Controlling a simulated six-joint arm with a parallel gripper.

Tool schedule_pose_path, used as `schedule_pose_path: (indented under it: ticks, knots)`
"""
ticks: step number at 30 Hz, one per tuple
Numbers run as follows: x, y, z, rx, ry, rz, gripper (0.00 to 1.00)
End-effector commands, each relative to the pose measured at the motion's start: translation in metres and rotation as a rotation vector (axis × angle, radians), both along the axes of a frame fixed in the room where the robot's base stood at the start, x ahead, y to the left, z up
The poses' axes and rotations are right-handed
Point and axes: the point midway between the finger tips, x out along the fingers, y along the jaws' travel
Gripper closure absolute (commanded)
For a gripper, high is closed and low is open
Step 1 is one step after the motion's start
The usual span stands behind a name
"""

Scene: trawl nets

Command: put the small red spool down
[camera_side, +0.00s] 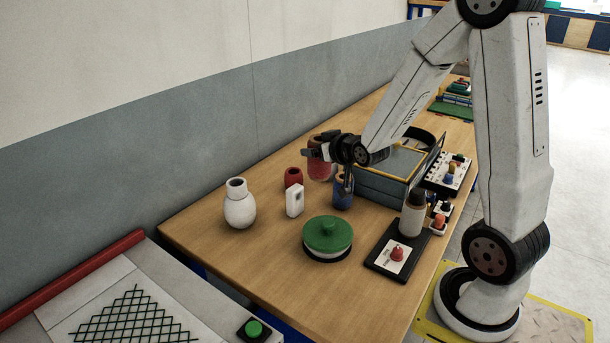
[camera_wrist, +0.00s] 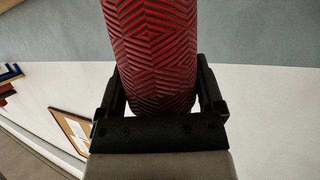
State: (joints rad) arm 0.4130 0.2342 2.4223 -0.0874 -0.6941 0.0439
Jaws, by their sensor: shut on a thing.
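A red spool (camera_wrist: 152,45) with a ribbed, zigzag-patterned surface fills the upper middle of the wrist view. My gripper (camera_wrist: 158,88) is shut on it, with one black finger on each side. In the side view my gripper (camera_side: 326,150) is over the far part of the wooden table, and the red spool (camera_side: 320,171) shows at and below its jaws. The jaws partly hide it there, and I cannot tell whether its base touches the table. A smaller dark red pot-like thing (camera_side: 293,178) stands just to its left, apart from my gripper.
A green-lidded round thing (camera_side: 327,235) and a black pad (camera_side: 384,262) are nearer the front. A blue-grey case (camera_side: 381,187) is right. The table's left front is clear.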

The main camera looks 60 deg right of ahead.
Motion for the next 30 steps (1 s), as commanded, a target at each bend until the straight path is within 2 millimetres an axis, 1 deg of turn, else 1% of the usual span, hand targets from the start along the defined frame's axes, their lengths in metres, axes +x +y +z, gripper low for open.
schedule_pose_path:
  ticks: [1,6,14,21,30]
  knots:
    - [0.004,0.009,0.001,-0.001,-0.002,0.043,0.80]
    - [0.014,0.042,0.000,-0.001,-0.001,0.192,0.80]
    - [0.021,0.097,-0.003,0.000,0.000,0.433,0.80]
    - [0.017,0.147,-0.008,0.000,0.000,0.660,0.80]
    - [0.003,0.194,-0.016,0.000,0.000,0.884,0.80]
